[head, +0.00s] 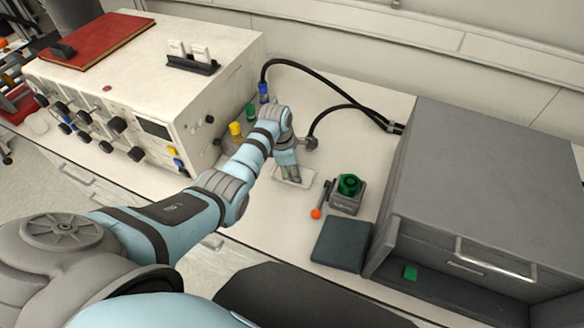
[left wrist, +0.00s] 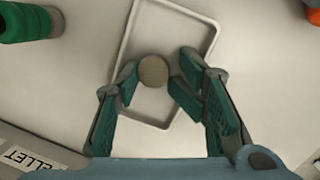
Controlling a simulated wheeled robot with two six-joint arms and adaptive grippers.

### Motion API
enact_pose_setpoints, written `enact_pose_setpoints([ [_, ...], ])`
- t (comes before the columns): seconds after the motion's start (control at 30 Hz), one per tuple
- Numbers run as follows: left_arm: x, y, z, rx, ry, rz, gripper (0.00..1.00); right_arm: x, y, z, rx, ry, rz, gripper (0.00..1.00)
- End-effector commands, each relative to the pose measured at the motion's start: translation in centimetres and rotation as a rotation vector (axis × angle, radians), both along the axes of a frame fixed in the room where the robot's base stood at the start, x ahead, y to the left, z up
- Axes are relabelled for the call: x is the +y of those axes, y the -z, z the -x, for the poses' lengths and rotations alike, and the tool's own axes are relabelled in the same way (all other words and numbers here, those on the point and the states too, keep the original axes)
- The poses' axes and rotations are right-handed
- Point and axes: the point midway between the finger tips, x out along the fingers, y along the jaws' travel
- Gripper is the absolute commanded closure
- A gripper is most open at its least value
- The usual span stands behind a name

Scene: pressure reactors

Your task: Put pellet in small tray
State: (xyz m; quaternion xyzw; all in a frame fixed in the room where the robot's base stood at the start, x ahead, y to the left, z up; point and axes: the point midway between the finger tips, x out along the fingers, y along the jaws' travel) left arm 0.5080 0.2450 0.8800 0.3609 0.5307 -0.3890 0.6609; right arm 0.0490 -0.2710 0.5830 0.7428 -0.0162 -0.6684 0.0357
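A small round tan pellet (left wrist: 153,70) shows in the left wrist view, inside the outline of the small white tray (left wrist: 214,42). My left gripper (left wrist: 154,80) points down over the tray, with its fingertips on either side of the pellet. The fingers look parted, with the pellet just beyond or between the tips; contact is hard to tell. In the head view my left gripper (head: 288,174) covers part of the small tray (head: 306,181), and the pellet is hidden there. My right gripper is not in view.
A grey fixture with a green ring (head: 349,185) and an orange-knobbed lever (head: 316,214) stands right of the tray. A dark pad (head: 342,243) and a large grey cabinet (head: 500,180) are farther right. A white instrument (head: 150,90) and black hoses (head: 310,72) stand left and behind.

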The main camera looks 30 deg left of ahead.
Motion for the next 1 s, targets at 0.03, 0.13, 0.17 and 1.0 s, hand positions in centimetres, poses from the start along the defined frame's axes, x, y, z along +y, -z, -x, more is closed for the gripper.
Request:
enact_pose_setpoints([
  [0.03,0.1,0.5,0.6,0.018,-0.001,-0.002,0.69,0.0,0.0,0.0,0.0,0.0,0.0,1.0],
  [0.13,0.1,-0.4,0.6,0.017,-0.001,-0.003,0.69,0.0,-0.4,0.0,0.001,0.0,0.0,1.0],
  [0.17,0.1,-0.8,0.5,0.016,-0.001,-0.003,0.69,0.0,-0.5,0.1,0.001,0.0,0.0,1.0],
  [1.0,1.6,-12.9,1.7,0.005,0.0,-0.001,0.69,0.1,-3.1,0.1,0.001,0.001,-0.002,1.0],
])
